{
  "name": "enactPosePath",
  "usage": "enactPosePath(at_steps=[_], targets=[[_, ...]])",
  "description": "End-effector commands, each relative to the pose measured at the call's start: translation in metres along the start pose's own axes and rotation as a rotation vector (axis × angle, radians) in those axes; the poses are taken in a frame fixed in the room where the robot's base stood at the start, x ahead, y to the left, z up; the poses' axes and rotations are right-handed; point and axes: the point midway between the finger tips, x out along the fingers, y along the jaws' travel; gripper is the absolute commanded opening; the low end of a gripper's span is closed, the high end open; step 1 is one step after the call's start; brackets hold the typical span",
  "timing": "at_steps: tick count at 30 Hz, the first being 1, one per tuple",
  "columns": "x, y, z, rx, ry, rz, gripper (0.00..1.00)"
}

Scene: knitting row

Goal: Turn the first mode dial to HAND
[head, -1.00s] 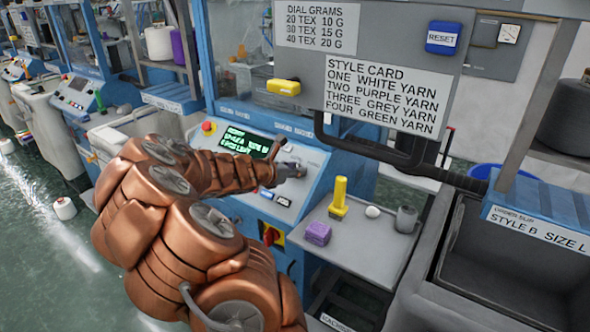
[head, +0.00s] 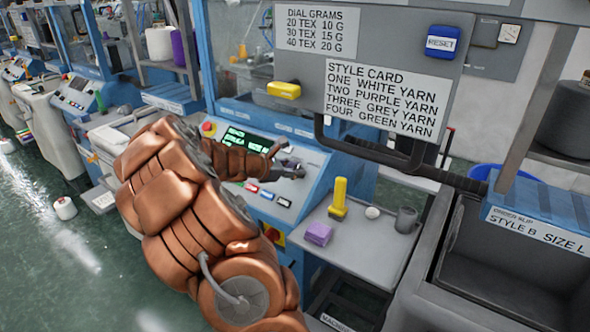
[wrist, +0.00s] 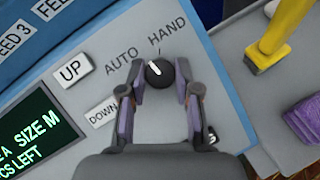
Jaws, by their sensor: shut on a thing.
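The black mode dial (wrist: 158,74) has a white pointer mark that points up and to the left in the wrist view, between the printed words AUTO (wrist: 122,62) and HAND (wrist: 167,38). My gripper (wrist: 161,76) has one finger on each side of the dial and is shut on it. In the head view my gripper (head: 291,169) is at the right of the blue machine's control panel, and the dial is too small to tell there.
An UP button (wrist: 72,68) and a DOWN button (wrist: 102,111) sit left of the dial. A grey shelf to the right bears a yellow tool (head: 339,198), a purple block (head: 318,234) and a grey mug (head: 406,220). A style card panel (head: 380,96) hangs above.

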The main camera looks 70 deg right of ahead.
Motion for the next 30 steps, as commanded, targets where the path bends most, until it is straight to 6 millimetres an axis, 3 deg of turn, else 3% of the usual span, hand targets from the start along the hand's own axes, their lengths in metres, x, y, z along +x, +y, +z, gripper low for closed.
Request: enactPosePath(at_steps=[15,30], targets=[[0.0015,0.0029,-0.0019,0.402,0.020,-0.228,0.00],[0.0009,0.0048,0.0016,0.590,0.027,-0.332,0.00]])
